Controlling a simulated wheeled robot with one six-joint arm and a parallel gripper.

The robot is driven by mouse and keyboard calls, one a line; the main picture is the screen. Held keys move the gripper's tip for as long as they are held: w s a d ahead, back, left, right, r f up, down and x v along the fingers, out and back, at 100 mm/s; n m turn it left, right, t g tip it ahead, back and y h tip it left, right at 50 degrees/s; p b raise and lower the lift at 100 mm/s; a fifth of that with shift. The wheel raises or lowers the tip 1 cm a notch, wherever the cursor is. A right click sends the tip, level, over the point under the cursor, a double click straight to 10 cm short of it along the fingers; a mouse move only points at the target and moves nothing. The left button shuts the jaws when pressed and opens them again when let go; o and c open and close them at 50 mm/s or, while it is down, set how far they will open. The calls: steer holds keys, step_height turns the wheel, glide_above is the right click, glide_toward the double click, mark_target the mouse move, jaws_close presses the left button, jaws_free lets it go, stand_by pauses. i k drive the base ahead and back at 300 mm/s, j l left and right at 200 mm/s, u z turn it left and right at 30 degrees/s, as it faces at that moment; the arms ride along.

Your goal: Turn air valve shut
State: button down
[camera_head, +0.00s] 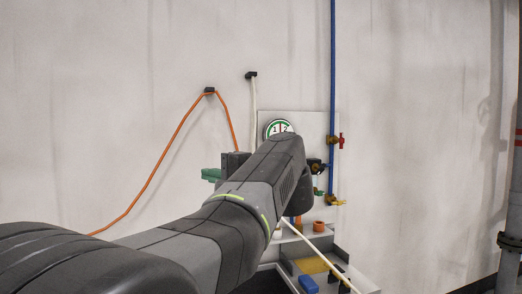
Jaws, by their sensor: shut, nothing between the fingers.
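A blue pipe (333,60) runs down the wall to a pale panel (300,122). On it is a brass valve with a red handle (341,141); the handle looks upright. Lower down is a brass valve with a yellow handle (337,201), which looks roughly level. I cannot tell which of the two is the air valve. A round dial with a green rim (279,127) shows above my arm. My arm reaches from the lower left to just left of the valves.
An orange hose (163,164) and a white hose (255,105) hang from wall hooks. A dark fitting (316,165) sits left of the pipe. Below is a grey bench (325,244) with a blue block (308,284) and an orange ring (319,226). The wall right of the valves is clear.

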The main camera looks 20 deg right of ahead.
mark_target(341, 140)
steer(key=i+l, duration=0.2)
steer(key=l, duration=0.35)
steer(key=i+l, duration=0.15)
steer(key=l, duration=0.35)
steer(key=i+l, duration=0.2)
steer(key=l, duration=0.35)
steer(key=i+l, duration=0.2)
steer(key=l, duration=0.35)
steer(key=i+l, duration=0.15)
steer(key=l, duration=0.4)
steer(key=i+l, duration=0.2)
steer(key=l, duration=0.3)
steer(key=i+l, duration=0.2)
steer(key=l, duration=0.35)
steer(key=i+l, duration=0.15)
steer(key=l, duration=0.4)
